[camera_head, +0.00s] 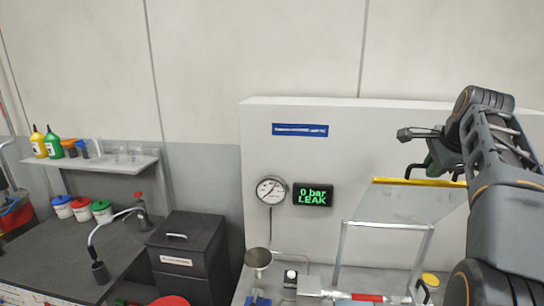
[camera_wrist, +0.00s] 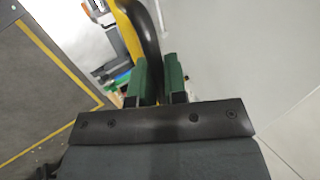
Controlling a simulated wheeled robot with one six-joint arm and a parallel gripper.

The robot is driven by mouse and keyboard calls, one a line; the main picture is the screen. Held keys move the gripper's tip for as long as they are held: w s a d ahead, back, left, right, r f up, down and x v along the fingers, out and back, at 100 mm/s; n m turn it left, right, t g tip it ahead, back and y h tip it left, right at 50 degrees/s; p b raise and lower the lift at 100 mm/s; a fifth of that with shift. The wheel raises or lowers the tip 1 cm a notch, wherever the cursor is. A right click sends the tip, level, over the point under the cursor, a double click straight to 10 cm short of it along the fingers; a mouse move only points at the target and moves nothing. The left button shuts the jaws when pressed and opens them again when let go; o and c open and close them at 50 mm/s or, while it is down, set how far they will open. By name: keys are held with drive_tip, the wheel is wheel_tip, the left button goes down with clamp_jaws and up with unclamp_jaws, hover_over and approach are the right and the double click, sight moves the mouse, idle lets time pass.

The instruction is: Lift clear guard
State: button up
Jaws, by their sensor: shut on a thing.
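The clear guard (camera_head: 408,203) is a see-through panel with a yellow strip (camera_head: 415,181) along its upper edge, at the right in the head view. It is tilted over a pale metal frame (camera_head: 385,227). A black handle (camera_head: 412,168) rises from the strip. My gripper (camera_head: 433,163) comes from the right and is at the handle. In the wrist view, the green fingers of my gripper (camera_wrist: 157,72) are shut on the black handle (camera_wrist: 150,35), with the yellow strip (camera_wrist: 128,32) beside it. The right part of the guard is hidden behind my arm.
A gauge (camera_head: 271,190) and a display (camera_head: 313,195) reading "0 bar LEAK" are on the white back panel. A red and silver part (camera_head: 365,297) lies below the guard. A black box (camera_head: 185,250) and a shelf (camera_head: 90,164) with bottles stand to the left.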

drive_tip(key=shift+w+d+r, duration=0.1)
drive_tip(key=shift+w+r, duration=0.25)
drive_tip(key=shift+w, duration=0.45)
drive_tip(key=shift+w+d+r, duration=0.15)
drive_tip(key=shift+w+r, duration=0.2)
drive_tip(key=shift+w, duration=0.4)
drive_tip(key=shift+w+d+r, duration=0.1)
drive_tip(key=shift+w+r, duration=0.25)
drive_tip(key=shift+w, duration=0.45)
drive_tip(key=o, duration=1.3)
drive_tip(key=shift+r, duration=0.15)
